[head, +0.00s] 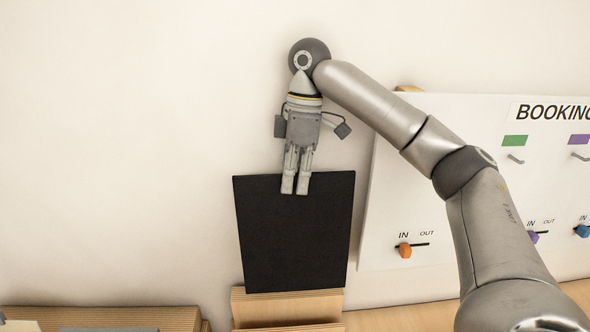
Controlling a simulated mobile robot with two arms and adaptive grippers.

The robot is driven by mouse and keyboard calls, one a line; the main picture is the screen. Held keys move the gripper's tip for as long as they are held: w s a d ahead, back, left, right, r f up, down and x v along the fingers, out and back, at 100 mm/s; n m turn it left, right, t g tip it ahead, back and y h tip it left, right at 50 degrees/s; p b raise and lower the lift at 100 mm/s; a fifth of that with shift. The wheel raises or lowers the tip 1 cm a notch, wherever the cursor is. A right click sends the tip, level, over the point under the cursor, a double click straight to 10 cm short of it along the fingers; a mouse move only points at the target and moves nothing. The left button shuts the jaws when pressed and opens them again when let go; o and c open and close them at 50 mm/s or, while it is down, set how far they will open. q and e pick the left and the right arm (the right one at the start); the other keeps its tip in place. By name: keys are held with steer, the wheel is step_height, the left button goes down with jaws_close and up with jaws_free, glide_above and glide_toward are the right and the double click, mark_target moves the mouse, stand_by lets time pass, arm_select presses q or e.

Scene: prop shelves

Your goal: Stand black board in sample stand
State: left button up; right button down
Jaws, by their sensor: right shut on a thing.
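The black board (294,240) is an upright dark rectangle in the middle of the head view. Its lower edge is at the top of a light wooden block with ridges (287,307), which looks like the sample stand. I cannot tell whether the board sits in a slot or just above it. My right gripper (295,188) points down and is shut on the board's top edge, near its middle. The fingertips cover a small part of the board. My left gripper is not in view.
A white booking panel (437,190) with coloured tabs, hooks and sliders stands to the right, partly behind my right arm. Another wooden piece (110,318) is at the bottom left. A wooden surface (400,318) runs along the bottom right. The wall behind is bare.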

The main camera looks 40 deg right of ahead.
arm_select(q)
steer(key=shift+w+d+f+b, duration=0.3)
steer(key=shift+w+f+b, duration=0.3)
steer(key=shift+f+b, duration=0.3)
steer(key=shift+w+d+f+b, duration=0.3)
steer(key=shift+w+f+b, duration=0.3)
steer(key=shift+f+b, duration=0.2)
arm_select(e)
step_height(320, 180, down, 23)
steer(key=shift+d, duration=0.15)
steer(key=shift+w, duration=0.1)
steer(key=c, duration=1.5)
jaws_free()
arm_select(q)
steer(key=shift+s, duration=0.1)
